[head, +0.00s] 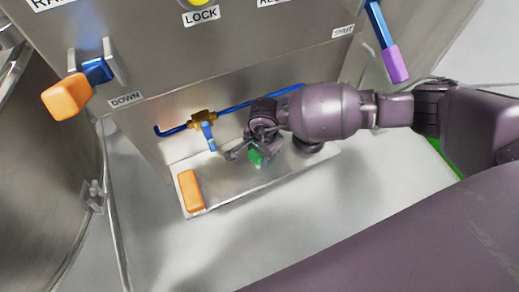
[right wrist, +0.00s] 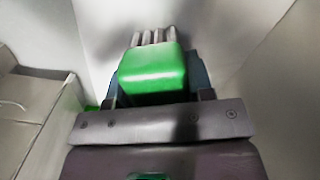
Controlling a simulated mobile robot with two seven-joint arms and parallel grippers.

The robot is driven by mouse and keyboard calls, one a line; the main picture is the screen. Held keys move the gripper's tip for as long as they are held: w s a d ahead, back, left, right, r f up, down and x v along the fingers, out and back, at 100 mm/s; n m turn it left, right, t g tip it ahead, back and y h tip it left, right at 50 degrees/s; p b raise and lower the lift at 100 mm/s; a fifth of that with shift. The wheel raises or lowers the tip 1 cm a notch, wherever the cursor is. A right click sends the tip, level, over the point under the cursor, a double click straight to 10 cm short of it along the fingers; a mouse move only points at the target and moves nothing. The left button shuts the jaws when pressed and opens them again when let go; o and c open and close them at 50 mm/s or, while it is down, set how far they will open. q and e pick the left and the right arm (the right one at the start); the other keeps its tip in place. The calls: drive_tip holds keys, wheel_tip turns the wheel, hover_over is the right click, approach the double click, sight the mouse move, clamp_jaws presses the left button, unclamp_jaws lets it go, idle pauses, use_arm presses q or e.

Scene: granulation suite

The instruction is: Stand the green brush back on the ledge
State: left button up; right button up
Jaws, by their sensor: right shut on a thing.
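The green brush (head: 255,157) shows as a small green patch below my right gripper (head: 250,147), over the pale ledge (head: 228,192). Most of it is hidden by the gripper in the head view. In the right wrist view the brush is a bright green block (right wrist: 152,72) with several grey prongs at its far end. My right gripper (right wrist: 155,88) is shut on it, a dark finger at each side. I cannot tell whether the brush touches the ledge. My left gripper is not in view.
An orange block (head: 190,190) stands at the ledge's left end. A blue pipe with a brass valve (head: 203,118) runs just behind the ledge. An orange-handled lever (head: 68,97) and a purple-handled lever (head: 396,65) stick out from the steel cabinet.

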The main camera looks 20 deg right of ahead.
drive_tip(key=shift+w, duration=0.15)
drive_tip(key=o, duration=0.8)
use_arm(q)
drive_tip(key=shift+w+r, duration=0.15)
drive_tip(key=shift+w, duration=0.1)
use_arm(e)
drive_tip(key=shift+o, duration=0.2)
drive_tip(key=shift+r, duration=0.1)
wheel_tip(320, 180, up, 6)
drive_tip(key=shift+w+d+r+p, duration=0.15)
drive_tip(key=shift+r+p, duration=0.1)
drive_tip(key=shift+p, duration=0.95)
drive_tip(key=shift+r, duration=0.5)
drive_tip(key=shift+f, duration=0.1)
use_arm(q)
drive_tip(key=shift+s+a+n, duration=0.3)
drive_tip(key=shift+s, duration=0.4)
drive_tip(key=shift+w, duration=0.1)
